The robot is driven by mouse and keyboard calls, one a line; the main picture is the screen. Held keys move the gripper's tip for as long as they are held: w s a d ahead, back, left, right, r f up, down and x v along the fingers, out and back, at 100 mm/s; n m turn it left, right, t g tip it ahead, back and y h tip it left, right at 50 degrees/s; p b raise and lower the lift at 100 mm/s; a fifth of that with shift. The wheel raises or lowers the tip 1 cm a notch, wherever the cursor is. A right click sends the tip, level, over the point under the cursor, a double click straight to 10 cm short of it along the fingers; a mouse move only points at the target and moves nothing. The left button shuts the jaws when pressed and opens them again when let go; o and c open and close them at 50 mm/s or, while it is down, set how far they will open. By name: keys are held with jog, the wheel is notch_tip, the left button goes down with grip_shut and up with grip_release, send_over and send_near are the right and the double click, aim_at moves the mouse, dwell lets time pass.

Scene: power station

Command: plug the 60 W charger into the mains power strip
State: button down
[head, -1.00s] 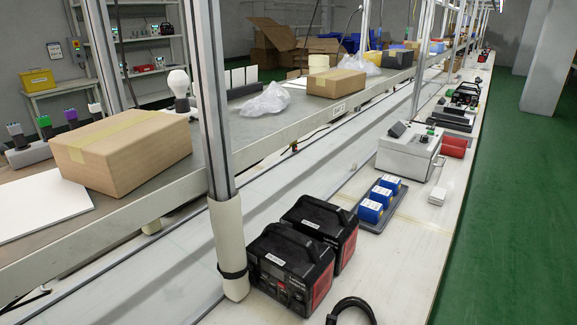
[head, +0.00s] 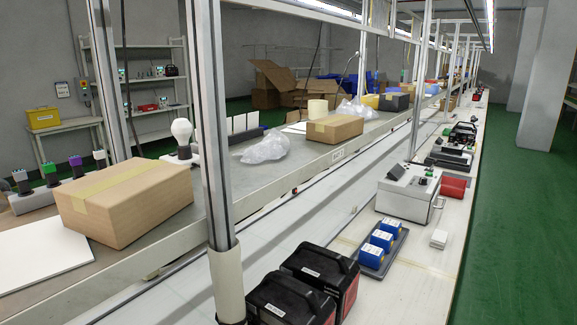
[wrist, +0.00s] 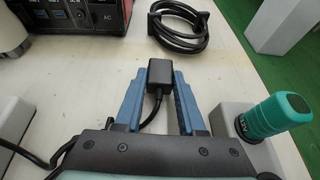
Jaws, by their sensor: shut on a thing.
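My gripper (wrist: 160,80) has blue fingers and is shut on a small black charger block (wrist: 160,73) in the wrist view. A black cable runs from the block back toward the gripper's body. No rating can be read on the block. A pale block (wrist: 14,112) with a black lead lies at the left edge of the wrist view. I cannot tell whether it is the mains power strip. My gripper does not show in the head view.
A black-and-red power station (wrist: 72,15) stands at the wrist view's upper left. A coiled black cable (wrist: 181,27) lies beyond the charger. A teal-topped object (wrist: 268,117) stands close on the right. In the head view, blue boxes (head: 377,242) sit on a tray beyond two power stations (head: 316,268).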

jog(key=shift+r+p, duration=2.25)
